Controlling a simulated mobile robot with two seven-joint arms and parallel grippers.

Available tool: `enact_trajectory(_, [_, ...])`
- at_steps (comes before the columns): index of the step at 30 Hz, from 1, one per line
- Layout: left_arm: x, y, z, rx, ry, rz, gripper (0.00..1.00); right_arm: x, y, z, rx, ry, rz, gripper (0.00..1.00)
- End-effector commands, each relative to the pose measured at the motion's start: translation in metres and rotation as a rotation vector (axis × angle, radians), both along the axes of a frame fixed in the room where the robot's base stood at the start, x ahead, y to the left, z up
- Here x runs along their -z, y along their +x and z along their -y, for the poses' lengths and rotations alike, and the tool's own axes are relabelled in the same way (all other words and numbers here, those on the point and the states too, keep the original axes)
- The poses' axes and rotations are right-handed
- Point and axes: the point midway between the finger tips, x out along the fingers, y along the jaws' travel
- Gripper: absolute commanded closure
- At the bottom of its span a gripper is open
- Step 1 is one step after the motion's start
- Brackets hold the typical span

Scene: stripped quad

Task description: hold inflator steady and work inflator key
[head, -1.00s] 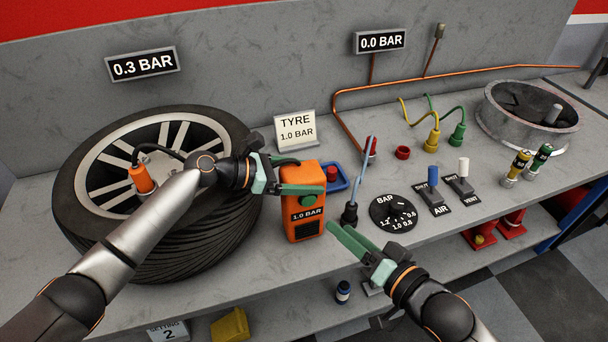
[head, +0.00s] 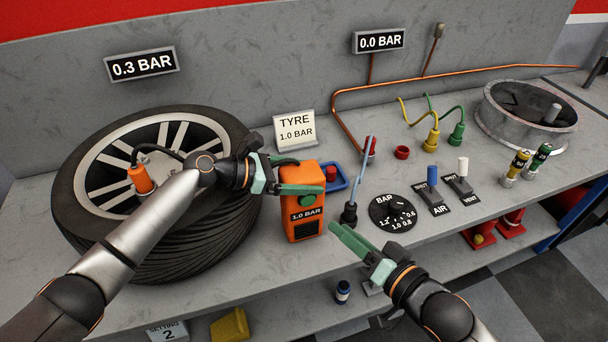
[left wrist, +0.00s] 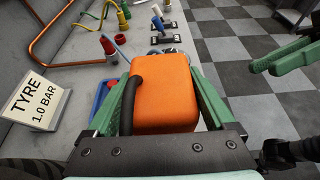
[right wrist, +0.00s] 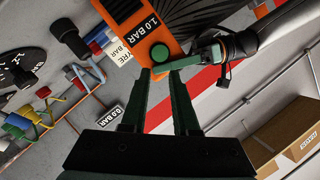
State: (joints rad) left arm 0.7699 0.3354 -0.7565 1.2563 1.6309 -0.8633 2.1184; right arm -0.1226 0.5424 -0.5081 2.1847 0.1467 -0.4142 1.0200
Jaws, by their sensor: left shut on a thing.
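The orange inflator (head: 302,176) stands upright on the bench, with a 1.0 BAR label on its front. My left gripper (head: 284,176) is shut on its upper body. In the left wrist view the green fingers flank the orange body (left wrist: 165,92) and a black hose runs beside it. A dark round key (right wrist: 160,52) shows on the inflator's face in the right wrist view. My right gripper (right wrist: 159,73) has its fingers apart, with nothing seen between them. In the head view this gripper (head: 336,232) is just right of the inflator.
The tyre (head: 190,235) lies at left, an orange chuck (head: 140,179) on its wheel. Its display (head: 142,64) reads 0.3 BAR; another (head: 380,41) reads 0.0 BAR. A black fitting (head: 349,215), BAR dial (head: 381,222) and blue AIR switch (head: 433,178) stand right of the inflator.

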Motion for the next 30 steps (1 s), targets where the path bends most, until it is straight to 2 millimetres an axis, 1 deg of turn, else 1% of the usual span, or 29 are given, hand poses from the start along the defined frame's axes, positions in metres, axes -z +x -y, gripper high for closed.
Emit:
enact_trajectory(1, [0.0004, 0.0, -0.0005, 0.0, 0.001, -0.001, 1.0, 0.0, 0.0, 0.0, 0.0, 0.0, 0.0, 0.78])
enact_trajectory(7, [0.0005, 0.0, -0.0006, 0.0, 0.002, -0.001, 1.0, 0.0, 0.0, 0.0, 0.0, 0.0, 0.0, 1.0])
enact_trajectory(30, [0.0007, 0.0001, -0.0007, 0.0, 0.002, -0.001, 1.0, 0.0, 0.0, 0.0, 0.0, 0.0, 0.0, 1.0])
